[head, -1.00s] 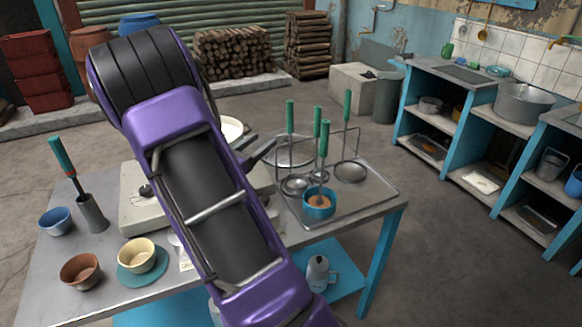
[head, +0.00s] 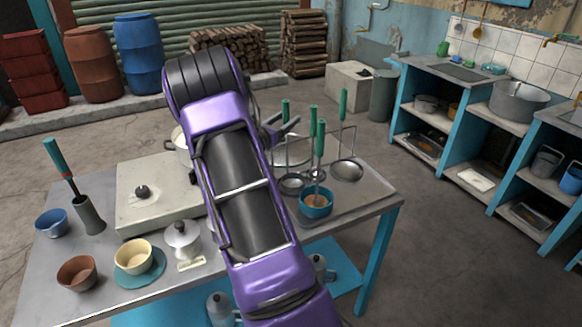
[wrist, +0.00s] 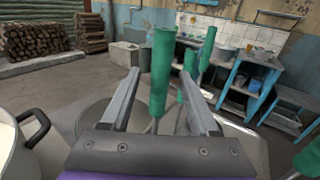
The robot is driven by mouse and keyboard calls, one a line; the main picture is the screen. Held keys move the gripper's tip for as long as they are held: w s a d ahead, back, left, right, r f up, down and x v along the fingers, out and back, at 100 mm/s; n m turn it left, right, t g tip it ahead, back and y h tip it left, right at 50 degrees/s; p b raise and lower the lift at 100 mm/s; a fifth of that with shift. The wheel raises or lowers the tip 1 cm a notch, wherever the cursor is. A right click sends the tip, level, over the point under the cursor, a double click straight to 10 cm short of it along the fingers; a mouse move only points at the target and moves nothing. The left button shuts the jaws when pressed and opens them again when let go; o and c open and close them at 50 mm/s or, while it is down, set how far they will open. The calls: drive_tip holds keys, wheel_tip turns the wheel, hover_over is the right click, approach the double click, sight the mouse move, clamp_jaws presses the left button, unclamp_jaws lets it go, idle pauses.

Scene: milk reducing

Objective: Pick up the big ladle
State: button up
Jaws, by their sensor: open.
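Several green-handled utensils stand at the rack on the table's right side. One green handle (wrist: 162,72) rises between the open fingers of my gripper (wrist: 160,77) in the wrist view, nearest the camera; I cannot tell whether it touches them. More green handles (wrist: 206,50) stand just behind. In the head view my gripper (head: 281,128) is beside the leftmost green handle (head: 286,109). A wide ladle bowl (head: 347,170) sits under the rightmost handle (head: 344,103). I cannot tell for certain which utensil is the big ladle.
A metal tray (head: 375,190) lies under the rack, with a blue bowl (head: 316,205) at its front. A pot (wrist: 22,150) is close left of my gripper. The stove (head: 150,215), moka pot (head: 183,240) and bowls occupy the table's left. Open floor lies behind the table.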

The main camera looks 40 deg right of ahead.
drive_tip(key=shift+w+d, duration=0.1)
drive_tip(key=shift+d, duration=0.1)
clamp_jaws()
drive_tip(key=shift+r, duration=0.15)
idle(0.3)
